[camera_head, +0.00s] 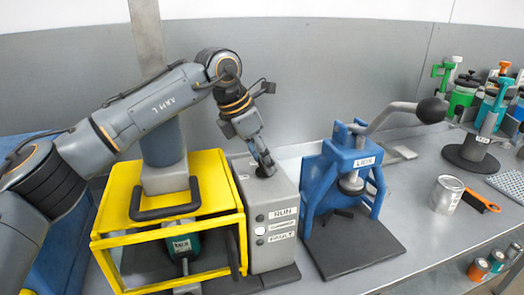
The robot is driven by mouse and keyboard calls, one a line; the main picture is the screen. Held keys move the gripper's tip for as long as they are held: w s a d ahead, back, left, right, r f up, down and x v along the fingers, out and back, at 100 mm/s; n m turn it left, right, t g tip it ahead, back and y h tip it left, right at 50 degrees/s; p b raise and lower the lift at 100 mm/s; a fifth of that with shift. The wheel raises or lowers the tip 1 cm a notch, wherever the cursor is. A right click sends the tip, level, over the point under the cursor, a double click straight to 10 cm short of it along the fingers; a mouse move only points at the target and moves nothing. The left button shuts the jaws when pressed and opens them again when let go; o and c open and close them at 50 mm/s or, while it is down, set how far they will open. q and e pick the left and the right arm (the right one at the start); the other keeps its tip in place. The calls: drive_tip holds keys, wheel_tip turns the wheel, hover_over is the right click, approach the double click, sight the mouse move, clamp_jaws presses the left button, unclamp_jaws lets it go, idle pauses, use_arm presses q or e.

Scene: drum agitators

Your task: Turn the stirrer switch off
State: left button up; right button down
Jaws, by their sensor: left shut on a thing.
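The stirrer stands at centre left, with a yellow guard frame (165,216) around a green-labelled drum (181,245). A grey control box (276,187) stands at its right side. The box front has lamps labelled RUN and FAULT, and a middle one whose label I cannot read. The middle lamp (260,231) is white; the other two look dark. My left gripper (265,164) points down at the box top, shut on the small black switch (266,172). The fingers partly hide the switch, so its position is unclear. My right gripper is out of view.
A blue press (334,180) with a long grey lever and black ball handle (431,110) stands right of the box. A metal can (447,194) and an orange-handled tool (482,200) lie farther right. Clamps and canisters crowd the back right.

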use_arm(q)
drive_tip(key=shift+f+m+g+p, duration=0.1)
drive_tip(key=shift+m+g+p, duration=0.3)
drive_tip(key=shift+m, duration=0.4)
drive_tip(key=o, duration=1.1)
drive_tip(key=shift+o, duration=0.2)
drive_tip(key=shift+a+r, duration=0.15)
drive_tip(key=shift+r, duration=0.2)
drive_tip(key=v, duration=1.1)
